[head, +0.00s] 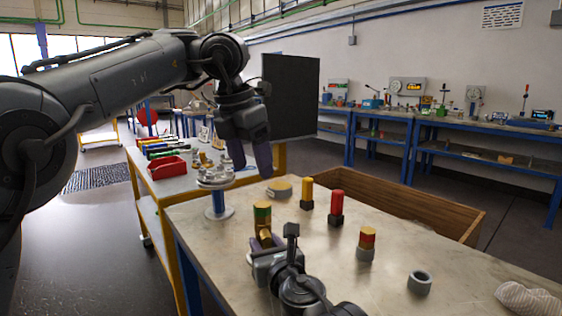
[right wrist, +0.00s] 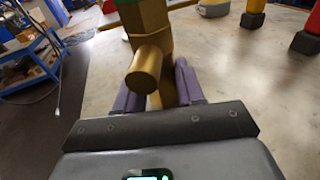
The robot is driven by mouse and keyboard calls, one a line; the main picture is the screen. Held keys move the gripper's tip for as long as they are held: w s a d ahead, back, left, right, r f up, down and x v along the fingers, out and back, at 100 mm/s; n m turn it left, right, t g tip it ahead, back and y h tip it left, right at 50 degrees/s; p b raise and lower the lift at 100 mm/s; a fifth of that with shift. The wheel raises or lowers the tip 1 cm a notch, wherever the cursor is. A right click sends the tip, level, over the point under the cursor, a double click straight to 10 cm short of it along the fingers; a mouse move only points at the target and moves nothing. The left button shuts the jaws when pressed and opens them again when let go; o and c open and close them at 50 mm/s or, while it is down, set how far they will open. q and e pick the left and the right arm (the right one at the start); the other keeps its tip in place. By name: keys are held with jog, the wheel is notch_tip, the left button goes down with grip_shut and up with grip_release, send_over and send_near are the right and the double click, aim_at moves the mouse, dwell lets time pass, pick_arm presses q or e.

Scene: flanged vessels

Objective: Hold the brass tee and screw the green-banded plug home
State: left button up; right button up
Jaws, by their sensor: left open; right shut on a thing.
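The brass tee (head: 264,239) stands on the near worktable, and its side branch (right wrist: 146,70) points at the camera in the right wrist view. The green-banded plug (head: 262,212) sits upright on top of the tee; how deep its thread sits cannot be told. In the right wrist view only a sliver of green shows at the top edge. My right gripper (head: 264,248) is shut on the brass tee, with its purple fingers on either side of the body. My left gripper (head: 244,158) is open and empty, above and behind the plug, close to the silver flanged vessel.
The flanged vessel (head: 215,178) stands on a blue post. A yellow-topped piece (head: 307,194), a red-topped piece (head: 336,208), a red-and-yellow banded piece (head: 367,240) and a grey ring (head: 420,283) stand to the right.

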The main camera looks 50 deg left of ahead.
dwell(0.3)
jog(key=o, duration=1)
